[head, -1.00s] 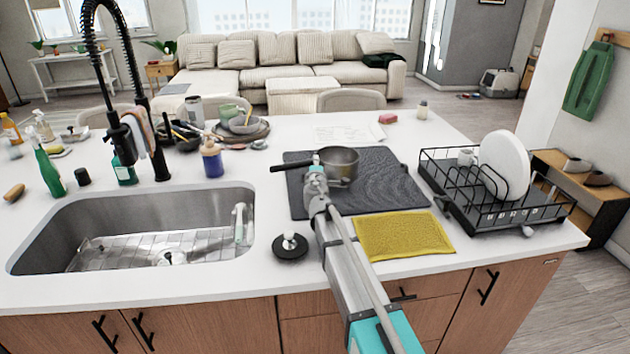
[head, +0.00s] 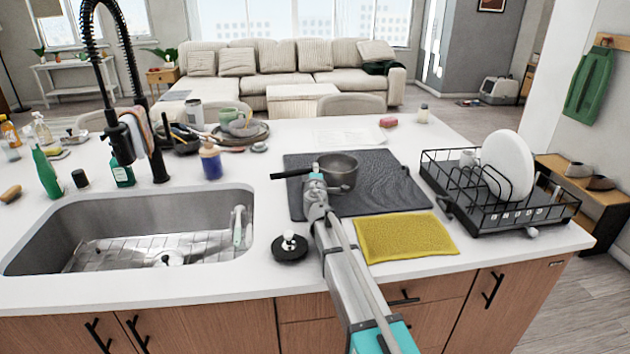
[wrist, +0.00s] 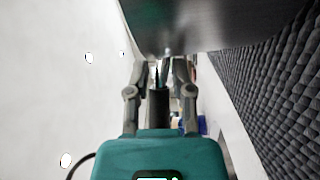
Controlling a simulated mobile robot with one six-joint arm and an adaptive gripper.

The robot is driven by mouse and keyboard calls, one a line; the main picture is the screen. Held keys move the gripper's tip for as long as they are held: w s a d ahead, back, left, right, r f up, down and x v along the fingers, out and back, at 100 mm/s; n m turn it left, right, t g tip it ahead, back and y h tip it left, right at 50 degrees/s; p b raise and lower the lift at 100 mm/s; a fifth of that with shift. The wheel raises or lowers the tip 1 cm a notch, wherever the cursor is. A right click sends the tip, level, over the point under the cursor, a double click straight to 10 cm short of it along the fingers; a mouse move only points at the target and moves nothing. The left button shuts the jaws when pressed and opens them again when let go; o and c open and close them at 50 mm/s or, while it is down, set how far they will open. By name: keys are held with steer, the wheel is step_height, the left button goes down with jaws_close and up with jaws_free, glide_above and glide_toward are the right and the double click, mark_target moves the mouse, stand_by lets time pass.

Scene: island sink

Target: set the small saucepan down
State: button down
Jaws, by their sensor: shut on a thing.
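The small grey saucepan (head: 339,172) is over the dark drying mat (head: 385,190), with its black handle (head: 291,174) pointing left. My gripper (head: 315,181) is shut on the handle close to the pan body. In the wrist view my gripper's fingers (wrist: 162,82) stand on both sides of the dark handle (wrist: 158,103). The pan's metal side (wrist: 205,25) fills the top of that view, and the textured mat (wrist: 275,90) runs along the right. The pan looks upright and very low over the mat. I cannot tell whether its base touches it.
A yellow cloth (head: 405,238) lies in front of the mat. A black dish rack (head: 500,215) with a white plate (head: 506,165) stands to the right. The mat's right part is bare.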

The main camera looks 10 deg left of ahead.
steer(key=shift+f+b, duration=0.35)
steer(key=shift+f, duration=0.25)
steer(key=c, duration=0.5)
jaws_free()
steer(key=shift+s, duration=0.15)
steer(key=s, duration=0.4)
steer(key=s+d, duration=0.1)
steer(key=s, duration=0.6)
steer(key=shift+s+d, duration=0.35)
